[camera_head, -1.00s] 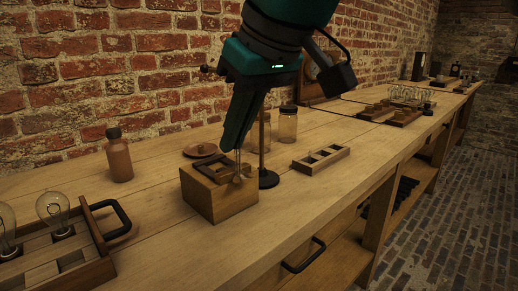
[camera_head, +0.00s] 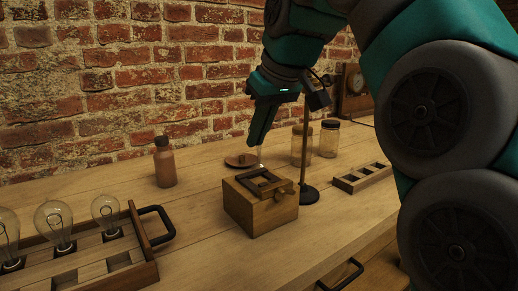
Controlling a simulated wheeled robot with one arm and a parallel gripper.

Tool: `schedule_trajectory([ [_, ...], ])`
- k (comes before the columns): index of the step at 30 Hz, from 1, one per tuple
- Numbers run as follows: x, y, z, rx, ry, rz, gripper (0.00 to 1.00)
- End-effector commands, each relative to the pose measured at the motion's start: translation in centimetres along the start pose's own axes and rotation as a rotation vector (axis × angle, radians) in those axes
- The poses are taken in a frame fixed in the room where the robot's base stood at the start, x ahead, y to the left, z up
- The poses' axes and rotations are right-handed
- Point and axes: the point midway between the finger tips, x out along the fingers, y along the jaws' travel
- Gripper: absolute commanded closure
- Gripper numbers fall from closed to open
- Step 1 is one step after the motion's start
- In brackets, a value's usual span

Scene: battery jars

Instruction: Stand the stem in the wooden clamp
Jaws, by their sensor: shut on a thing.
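The wooden clamp (camera_head: 262,212) is a light wooden block on the bench, with a dark slotted frame on top and a round knob on its right side. My gripper (camera_head: 257,142) points down above and slightly behind the clamp in the picture. It is shut on a thin, pale stem (camera_head: 260,155), of which only a short piece shows below the fingertips. The stem looks roughly upright. Its lower end appears near the clamp's back edge, and I cannot tell whether it touches anything. The fingers hide its upper part.
A tray with several bulbs (camera_head: 148,262) stands at front left, a brown bottle (camera_head: 164,165) behind it. A round wooden lid (camera_head: 240,160), a dark stand (camera_head: 308,193), glass jars (camera_head: 329,139) and a slotted wooden rack (camera_head: 362,177) are near the clamp. My arm covers the right side.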

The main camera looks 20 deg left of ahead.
Motion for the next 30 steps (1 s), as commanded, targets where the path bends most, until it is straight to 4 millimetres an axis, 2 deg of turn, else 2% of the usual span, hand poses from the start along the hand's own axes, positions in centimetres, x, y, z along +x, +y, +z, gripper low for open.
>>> schedule_trajectory([
  [12, 2.7, -0.1, 1.6, -0.002, -0.002, -0.001, 1.0],
  [24, 3.1, -0.1, 1.8, -0.001, 0.0, 0.0, 1.0],
  [25, 3.0, -0.1, 1.7, -0.001, 0.001, 0.0, 0.93],
  [30, 3.0, -0.1, 1.7, -0.002, 0.001, 0.0, 0.73],
])
